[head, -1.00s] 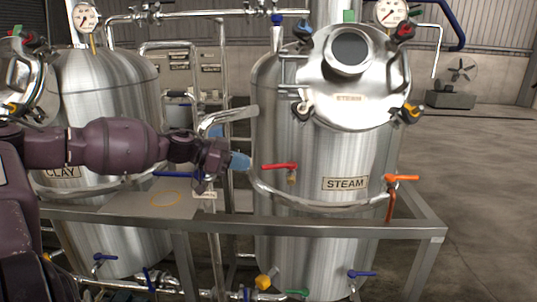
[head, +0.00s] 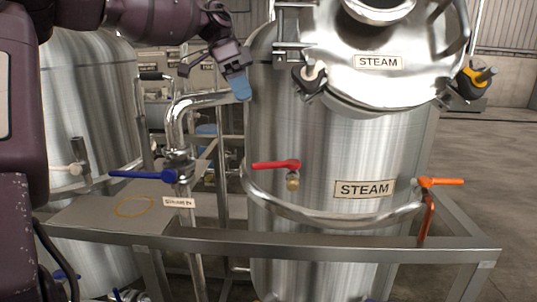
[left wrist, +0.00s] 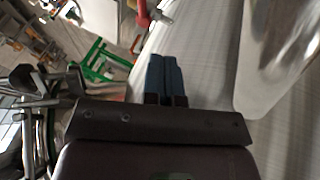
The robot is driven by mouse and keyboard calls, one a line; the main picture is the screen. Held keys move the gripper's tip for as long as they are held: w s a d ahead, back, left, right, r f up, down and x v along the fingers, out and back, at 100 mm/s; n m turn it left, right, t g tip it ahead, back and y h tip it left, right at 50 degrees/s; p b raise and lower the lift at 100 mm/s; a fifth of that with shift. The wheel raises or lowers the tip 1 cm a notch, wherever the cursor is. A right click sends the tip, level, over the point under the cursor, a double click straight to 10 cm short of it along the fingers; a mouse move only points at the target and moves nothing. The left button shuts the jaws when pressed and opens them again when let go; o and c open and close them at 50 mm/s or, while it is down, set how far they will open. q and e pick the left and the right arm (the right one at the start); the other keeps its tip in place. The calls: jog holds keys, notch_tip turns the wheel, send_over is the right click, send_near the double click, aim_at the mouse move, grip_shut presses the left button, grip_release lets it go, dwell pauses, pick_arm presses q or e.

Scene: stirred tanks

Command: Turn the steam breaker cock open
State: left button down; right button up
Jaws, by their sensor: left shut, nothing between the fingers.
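The large steel tank marked STEAM (head: 330,150) stands right of centre. A red lever cock (head: 276,165) with a brass body sticks out of its front, its lever lying level and pointing left. A blue lever valve (head: 143,175) sits on the pipe to the left, above a small tag (head: 178,202) too blurred to read. I cannot tell which one is the steam breaker cock. My left gripper (head: 241,88) is shut and empty, pointing down at the tank's left edge, above and apart from the red lever. Its blue fingertips (left wrist: 162,76) show closed in the left wrist view.
An orange lever valve (head: 440,182) is at the tank's right. A bent pipe (head: 205,100) lies below left of the gripper. Open floor is at the right.

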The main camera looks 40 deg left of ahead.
pick_arm(q)
send_near(271, 165)
jog(key=w+a+f, duration=0.2)
jog(key=w+f, duration=0.1)
jog(key=f, duration=0.1)
jog(key=d, duration=0.1)
jog(key=s+d+f, duration=0.1)
jog(key=d+f, duration=0.1)
jog(key=shift+s+d+f, duration=0.1)
jog(key=shift+s+d, duration=0.05)
jog(key=shift+s, duration=0.2)
pick_arm(e)
jog(key=shift+f, duration=0.1)
jog(key=shift+s+d, duration=0.1)
jog(key=shift+s, duration=0.1)
jog(key=shift+d+f, duration=0.15)
jog(key=shift+f, duration=0.05)
